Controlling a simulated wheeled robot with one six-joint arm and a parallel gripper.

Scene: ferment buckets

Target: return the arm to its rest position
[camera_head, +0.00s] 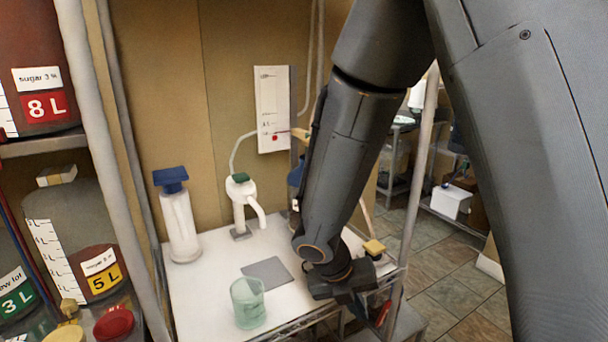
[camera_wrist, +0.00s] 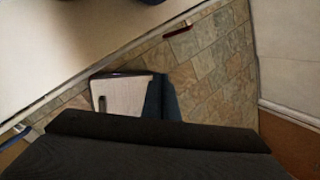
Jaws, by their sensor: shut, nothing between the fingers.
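My arm (camera_head: 350,160) hangs down from the upper right in the head view, in front of the white table. My gripper (camera_head: 362,300) is at its lower end, over the table's right front corner. Its fingers are shut with nothing between them. The fingertips are small and dark in the head view. In the wrist view a dark part of my own body fills the bottom, and the camera looks past a pale edge to the tiled floor (camera_wrist: 205,75).
The white table (camera_head: 205,290) bears a greenish glass beaker (camera_head: 248,303), a grey mat (camera_head: 268,270), a blue-capped bottle (camera_head: 178,220) and a white tap-like device (camera_head: 243,200). A shelf with labelled buckets (camera_head: 90,270) stands at left. A metal post (camera_head: 413,180) rises right of my arm. Open tiled floor (camera_head: 450,300) lies at right.

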